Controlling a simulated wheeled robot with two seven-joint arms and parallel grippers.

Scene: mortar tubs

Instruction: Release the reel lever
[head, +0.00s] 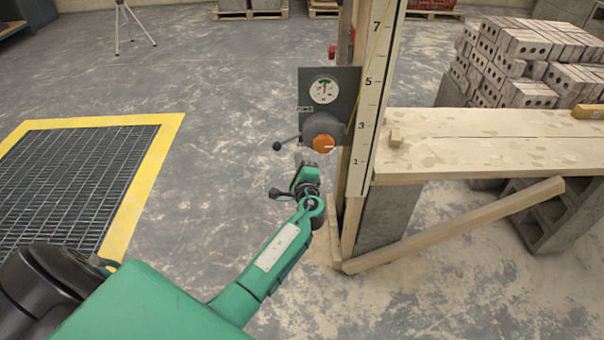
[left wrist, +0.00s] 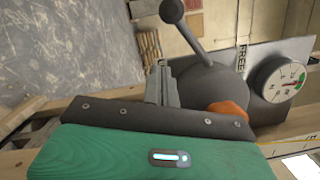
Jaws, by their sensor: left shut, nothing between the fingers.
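The reel lever (head: 276,146) is a thin dark rod with a round black knob, sticking out to the left of the grey reel (head: 318,124) on the post. In the left wrist view the lever (left wrist: 171,11) rises up and left from the reel (left wrist: 208,88), near a plate marked FREE (left wrist: 242,58). An orange knob (head: 324,144) sits on the reel's front. My left gripper (head: 307,168) is shut and empty just below the reel, apart from the lever knob. In the left wrist view its fingers (left wrist: 160,84) overlap the reel's left side. My right gripper is out of view.
A dial gauge (head: 323,90) sits above the reel on a dark plate. A numbered board (head: 375,100) stands to its right, beside a plank bench (head: 480,150) with a sloping brace (head: 455,225). A yellow-edged floor grate (head: 85,180) lies left. The floor between is clear.

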